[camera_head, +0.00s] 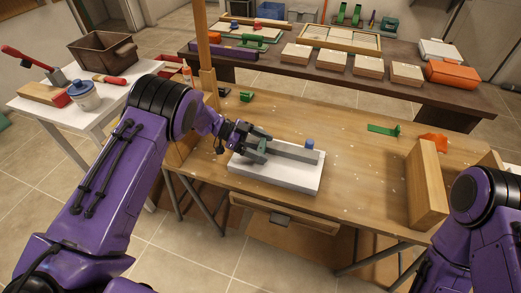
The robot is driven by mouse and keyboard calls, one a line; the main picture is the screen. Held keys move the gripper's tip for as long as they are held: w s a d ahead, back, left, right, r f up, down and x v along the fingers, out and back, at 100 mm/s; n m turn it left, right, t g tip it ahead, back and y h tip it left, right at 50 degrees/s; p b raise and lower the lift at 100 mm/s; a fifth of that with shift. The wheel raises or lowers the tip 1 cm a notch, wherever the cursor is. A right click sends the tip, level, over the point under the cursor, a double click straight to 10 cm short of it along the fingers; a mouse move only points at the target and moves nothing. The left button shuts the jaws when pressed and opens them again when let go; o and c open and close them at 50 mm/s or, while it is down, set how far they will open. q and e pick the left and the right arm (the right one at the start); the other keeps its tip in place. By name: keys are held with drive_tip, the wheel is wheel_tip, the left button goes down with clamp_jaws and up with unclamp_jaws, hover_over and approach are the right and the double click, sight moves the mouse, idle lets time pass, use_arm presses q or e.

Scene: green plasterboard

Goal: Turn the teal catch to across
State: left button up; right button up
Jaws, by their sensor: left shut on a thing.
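The teal catch (262,146) is small and partly hidden by my left gripper (256,143). It sits at the left end of a grey bar (290,151) with a blue knob (309,144) near its right end. The bar lies over a white block (275,172) on the wooden workbench. My left gripper reaches in from the left and is shut on the teal catch. The exact angle of the catch is too small to tell. My right arm shows at the right edge, but its gripper is out of view.
A wooden post (203,45) rises from the workbench (350,185) left of the block. Green pieces (246,96) lie behind, with a green bracket (383,129) and orange piece (433,142) farther right. An upright wooden panel (427,185) stands at the right. The bench right of the block is clear.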

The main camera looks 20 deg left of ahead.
use_arm(q)
drive_tip(key=shift+m+g+b, duration=0.55)
drive_tip(key=shift+m+g, duration=0.25)
drive_tip(key=shift+g, duration=0.1)
drive_tip(key=shift+d, duration=0.1)
drive_tip(key=o, duration=0.8)
drive_tip(key=shift+o, duration=0.2)
drive_tip(key=b+v, duration=0.2)
drive_tip(key=v, duration=0.8)
drive_tip(key=shift+w+a+b, duration=0.15)
drive_tip(key=shift+a+b, duration=0.1)
drive_tip(key=shift+b, duration=0.05)
drive_tip(key=shift+r, duration=0.1)
